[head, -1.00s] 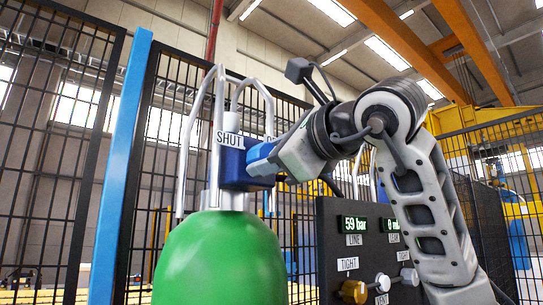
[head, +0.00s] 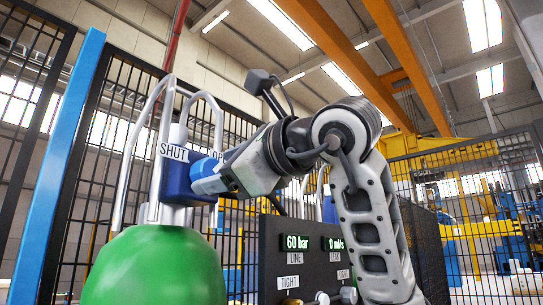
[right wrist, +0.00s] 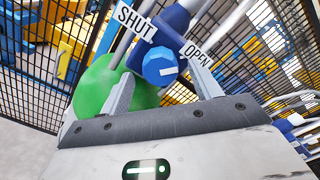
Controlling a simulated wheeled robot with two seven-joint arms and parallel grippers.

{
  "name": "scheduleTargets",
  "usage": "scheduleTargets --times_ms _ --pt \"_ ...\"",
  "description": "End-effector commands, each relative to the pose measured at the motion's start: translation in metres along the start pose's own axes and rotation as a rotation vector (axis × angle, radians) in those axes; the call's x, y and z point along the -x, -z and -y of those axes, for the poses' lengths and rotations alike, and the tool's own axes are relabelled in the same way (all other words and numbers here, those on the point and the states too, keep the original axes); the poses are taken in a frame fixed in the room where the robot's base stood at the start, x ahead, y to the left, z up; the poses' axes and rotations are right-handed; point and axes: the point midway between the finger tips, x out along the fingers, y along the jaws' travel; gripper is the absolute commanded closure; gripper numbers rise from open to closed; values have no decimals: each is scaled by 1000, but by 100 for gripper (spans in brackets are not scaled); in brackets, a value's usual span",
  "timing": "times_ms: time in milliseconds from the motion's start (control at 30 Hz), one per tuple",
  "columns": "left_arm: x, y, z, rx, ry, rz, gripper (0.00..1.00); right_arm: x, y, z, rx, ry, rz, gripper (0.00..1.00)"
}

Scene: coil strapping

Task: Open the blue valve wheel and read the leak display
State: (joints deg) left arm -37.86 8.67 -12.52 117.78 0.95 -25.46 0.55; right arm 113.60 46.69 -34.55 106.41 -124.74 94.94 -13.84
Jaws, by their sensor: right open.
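The blue valve wheel (right wrist: 160,66) faces the right wrist camera, with a short white mark on its face. It sits on a dark blue valve body (head: 176,183) on top of a green cylinder (head: 155,268). A SHUT label (right wrist: 135,20) is at its upper left and an OPEN label (right wrist: 195,53) at its right. My right gripper (head: 222,174) is open, its fingers on either side of the wheel in the wrist view; I cannot tell if they touch it. The leak display (head: 334,243) shows 0 in green, its unit blurred. My left gripper is out of view.
A dark panel (head: 270,232) stands right of the cylinder, with a line display (head: 296,242) reading 60 bar and a TIGHT label (head: 289,283) above knobs. A silver guard frame (head: 136,165) surrounds the valve. Black mesh fence (head: 110,130) and a blue post (head: 58,165) stand behind.

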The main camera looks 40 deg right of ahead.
Motion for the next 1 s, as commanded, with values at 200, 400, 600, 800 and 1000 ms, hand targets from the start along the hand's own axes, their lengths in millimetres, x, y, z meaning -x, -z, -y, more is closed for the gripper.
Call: scheduleTargets --times_ms 200,400,600,800,1000 --pt "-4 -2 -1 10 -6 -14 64 54 0 -1 1 7 5 37" --pt "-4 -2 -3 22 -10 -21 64 100 0 0 0 5 4 37" --pt "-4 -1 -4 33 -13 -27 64 129 0 0 1 2 2 37" --pt "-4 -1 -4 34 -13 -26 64 138 0 -1 1 -1 0 37" --pt "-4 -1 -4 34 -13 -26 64 139 0 -1 1 -1 0 37"
